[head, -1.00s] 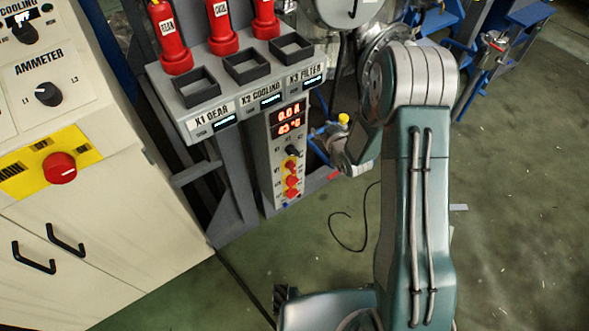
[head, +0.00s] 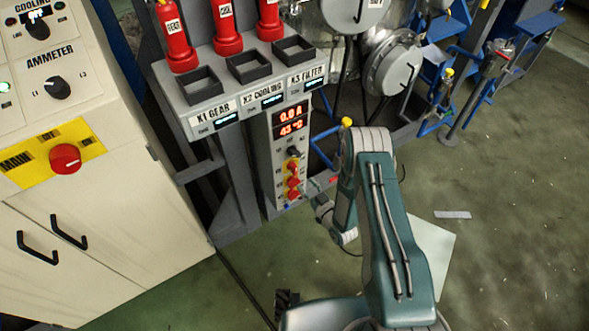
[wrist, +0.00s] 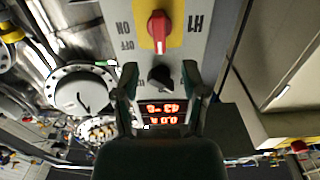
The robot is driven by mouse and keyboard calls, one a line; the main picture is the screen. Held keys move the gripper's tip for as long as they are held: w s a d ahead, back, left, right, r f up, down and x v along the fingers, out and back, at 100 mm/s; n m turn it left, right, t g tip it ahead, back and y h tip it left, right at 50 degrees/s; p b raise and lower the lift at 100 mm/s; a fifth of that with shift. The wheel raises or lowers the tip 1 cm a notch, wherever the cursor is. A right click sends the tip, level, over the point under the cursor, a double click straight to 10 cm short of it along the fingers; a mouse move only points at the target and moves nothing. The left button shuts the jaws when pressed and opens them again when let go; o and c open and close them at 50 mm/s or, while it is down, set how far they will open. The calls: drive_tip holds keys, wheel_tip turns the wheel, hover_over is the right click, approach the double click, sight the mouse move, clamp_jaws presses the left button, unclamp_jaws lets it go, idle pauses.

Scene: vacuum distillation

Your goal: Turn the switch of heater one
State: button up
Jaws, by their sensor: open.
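The heater one switch, marked H1, is a red knob on a yellow plate in the wrist view (wrist: 159,28), with ON and OFF printed beside it, upside down. In the head view, red knobs on yellow form a column on the grey control panel (head: 263,160); the uppermost (head: 292,166) sits just below a black knob (head: 293,152). My gripper (wrist: 158,82) is open and empty in the wrist view. Its fingertips flank the black knob (wrist: 160,78) in the picture; contact cannot be told. In the head view my gripper (head: 318,200) is right of the panel's lower part.
A red digital display (head: 290,122) above the knobs reads 0.0 A and 43 °C. A grey shelf (head: 205,122) with red-handled plugs stands above it. A cream cabinet (head: 110,215) stands left. Round metal flanged vessels (head: 392,65) are behind. The floor at right is mostly open.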

sight(296, 171)
drive_tip(key=x, duration=0.8)
drive_tip(key=c, duration=0.8)
